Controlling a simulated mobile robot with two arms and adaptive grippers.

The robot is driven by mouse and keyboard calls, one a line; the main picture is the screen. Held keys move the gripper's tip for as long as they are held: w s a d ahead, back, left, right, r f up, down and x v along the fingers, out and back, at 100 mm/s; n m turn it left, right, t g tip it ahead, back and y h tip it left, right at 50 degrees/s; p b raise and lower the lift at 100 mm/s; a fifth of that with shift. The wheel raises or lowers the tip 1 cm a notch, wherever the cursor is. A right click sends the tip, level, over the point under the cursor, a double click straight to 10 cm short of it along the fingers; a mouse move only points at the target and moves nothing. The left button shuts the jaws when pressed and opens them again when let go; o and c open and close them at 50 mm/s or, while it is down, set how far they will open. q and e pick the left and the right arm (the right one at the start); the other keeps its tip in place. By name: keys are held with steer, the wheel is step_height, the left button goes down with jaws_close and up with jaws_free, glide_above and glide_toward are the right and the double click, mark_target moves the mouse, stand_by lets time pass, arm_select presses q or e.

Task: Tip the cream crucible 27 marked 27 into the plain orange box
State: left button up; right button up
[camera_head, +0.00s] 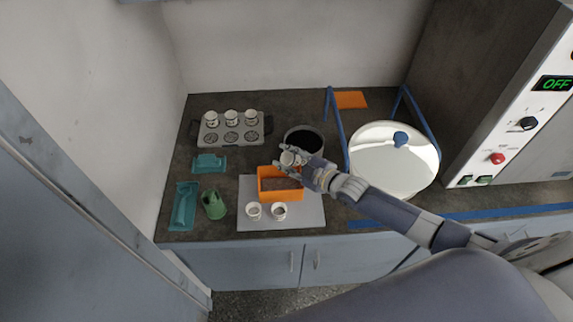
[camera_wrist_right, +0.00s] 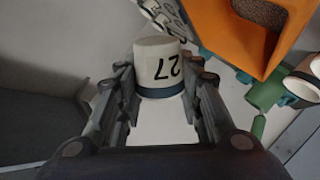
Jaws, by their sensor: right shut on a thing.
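The cream crucible 27 (camera_wrist_right: 160,66) is between the fingers of my right gripper (camera_wrist_right: 158,95), which is shut on it. Its 27 shows upside down in the right wrist view, above a dark band. In the head view the crucible (camera_head: 288,158) and my right gripper (camera_head: 286,163) are over the back edge of the orange box (camera_head: 281,196). I cannot tell how far the crucible is tilted. The box also shows in the right wrist view (camera_wrist_right: 238,38), with brown grainy material inside. My left gripper is out of view.
A rack (camera_head: 215,137) with three crucibles is behind left. A dark-mouthed pot (camera_head: 304,140) and a large white lidded drum (camera_head: 392,165) stand close. A green jug (camera_head: 214,204) is left.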

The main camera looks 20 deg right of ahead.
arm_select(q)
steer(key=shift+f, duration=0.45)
arm_select(e)
steer(key=shift+r+m, duration=0.2)
steer(key=shift+m, duration=0.1)
steer(key=shift+f+y+b, duration=0.15)
steer(key=shift+y+b, duration=0.15)
steer(key=shift+b, duration=0.25)
steer(key=m+y+b, duration=0.1)
steer(key=m+b, duration=0.1)
steer(key=b, duration=0.2)
steer(key=shift+d+m, duration=0.15)
steer(key=shift+m, duration=0.15)
steer(key=shift+r+m+t+b, duration=0.3)
steer(key=shift+m+b, duration=0.1)
steer(key=shift+b, duration=0.1)
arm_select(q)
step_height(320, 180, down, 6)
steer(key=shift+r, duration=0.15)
arm_select(e)
steer(key=shift+r+y, duration=0.15)
steer(key=shift+y, duration=0.15)
